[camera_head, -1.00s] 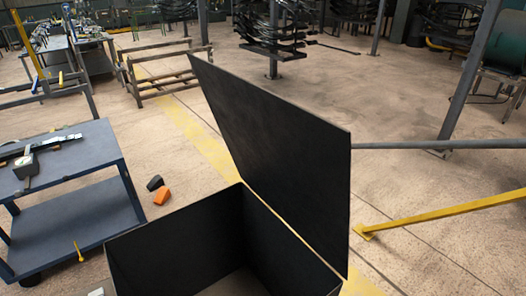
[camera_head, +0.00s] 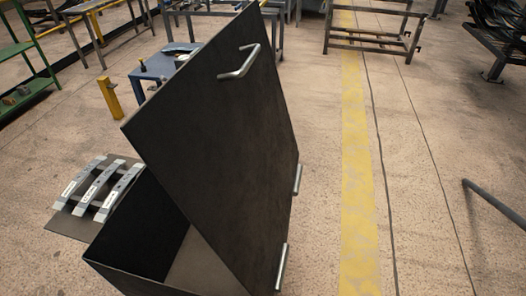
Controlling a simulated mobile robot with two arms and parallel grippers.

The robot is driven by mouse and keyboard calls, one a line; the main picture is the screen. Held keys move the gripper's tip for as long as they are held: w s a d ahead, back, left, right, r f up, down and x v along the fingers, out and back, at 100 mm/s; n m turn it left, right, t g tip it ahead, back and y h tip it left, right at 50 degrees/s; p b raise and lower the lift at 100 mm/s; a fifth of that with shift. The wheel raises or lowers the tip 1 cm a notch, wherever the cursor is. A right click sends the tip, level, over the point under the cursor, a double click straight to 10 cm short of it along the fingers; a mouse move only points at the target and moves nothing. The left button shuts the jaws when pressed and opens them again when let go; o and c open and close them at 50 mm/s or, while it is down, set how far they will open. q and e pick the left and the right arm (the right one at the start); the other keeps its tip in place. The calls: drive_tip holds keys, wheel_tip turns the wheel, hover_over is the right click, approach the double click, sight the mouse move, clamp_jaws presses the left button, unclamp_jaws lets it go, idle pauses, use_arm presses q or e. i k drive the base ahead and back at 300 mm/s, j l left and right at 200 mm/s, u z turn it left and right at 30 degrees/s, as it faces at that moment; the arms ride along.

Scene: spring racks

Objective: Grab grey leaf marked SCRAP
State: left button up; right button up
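Three grey curved leaves lie side by side at the left, each with a white label: a left one (camera_head: 76,182), a middle one (camera_head: 97,186) and a right one (camera_head: 119,190). The lettering is too small to read, so I cannot tell which says SCRAP. They rest on a flat dark plate (camera_head: 62,224), close beside a black open box (camera_head: 135,275). The box's raised lid (camera_head: 225,135) stands tilted and hides part of what is behind it. Neither of my grippers is in view.
The lid has a metal handle (camera_head: 239,62). Behind are a blue table (camera_head: 150,72), a yellow post (camera_head: 110,98) and a green shelf (camera_head: 25,92). A low metal frame (camera_head: 375,42) stands at the back. The floor right of the box is mostly clear, with a grey bar (camera_head: 492,203).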

sight(60, 204)
drive_tip(key=l+u, duration=0.15)
drive_tip(key=u, duration=1.3)
drive_tip(key=z, duration=0.3)
drive_tip(key=i+j+z, duration=0.15)
drive_tip(key=z, duration=0.3)
drive_tip(key=j+z, duration=0.35)
drive_tip(key=z, duration=0.15)
drive_tip(key=i+j+z, duration=0.1)
drive_tip(key=j+z, duration=0.2)
drive_tip(key=z, duration=0.15)
